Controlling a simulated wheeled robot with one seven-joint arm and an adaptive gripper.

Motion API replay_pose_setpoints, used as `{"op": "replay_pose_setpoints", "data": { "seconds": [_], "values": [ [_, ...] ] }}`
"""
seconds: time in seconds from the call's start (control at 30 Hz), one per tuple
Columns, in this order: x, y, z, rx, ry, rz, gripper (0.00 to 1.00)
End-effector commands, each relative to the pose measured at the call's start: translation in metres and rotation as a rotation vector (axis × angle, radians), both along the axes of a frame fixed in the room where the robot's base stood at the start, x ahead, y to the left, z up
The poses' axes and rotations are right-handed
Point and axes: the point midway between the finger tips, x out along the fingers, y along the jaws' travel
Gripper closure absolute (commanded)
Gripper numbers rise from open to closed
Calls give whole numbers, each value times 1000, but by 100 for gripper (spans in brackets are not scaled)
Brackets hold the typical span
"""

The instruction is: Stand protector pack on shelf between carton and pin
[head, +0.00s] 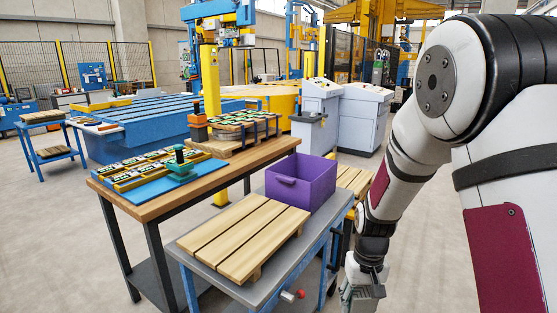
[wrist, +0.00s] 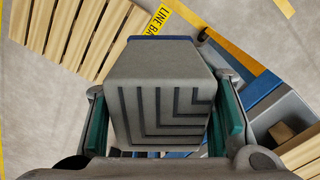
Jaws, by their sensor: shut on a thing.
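My gripper (wrist: 163,118) is shut on a grey block with dark L-shaped grooves, which I take to be the protector pack (wrist: 160,75). Its teal finger pads press on the left and right sides of the block. The block has a blue edge at its far side. In the head view my gripper (head: 362,290) hangs low at the bottom, right of the grey table. A small brown block, possibly the carton (wrist: 281,133), sits on a grey, blue-edged surface, possibly the shelf (wrist: 292,112), at the right of the wrist view. I cannot make out the pin.
A slatted wooden pallet (wrist: 75,35) lies at the upper left of the wrist view, near a yellow floor label (wrist: 158,20). In the head view, a grey table (head: 190,241) holds a slatted board (head: 240,232) and a purple bin (head: 302,183). A wooden bench (head: 140,203) stands behind.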

Motion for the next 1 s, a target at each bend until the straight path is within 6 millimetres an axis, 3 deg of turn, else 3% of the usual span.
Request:
{"op": "replay_pose_setpoints", "data": {
  "seconds": [0.03, 0.1, 0.4, 0.9, 1.0],
  "values": [
    [-8, 0, 15, 0, 0, -1, 87],
    [-14, 0, 26, 0, 0, -1, 87],
    [-32, 0, 52, 1, -1, 0, 87],
    [-33, 0, 54, 2, -1, -1, 87],
    [-34, 0, 47, 1, 3, 0, 87]
  ]
}}
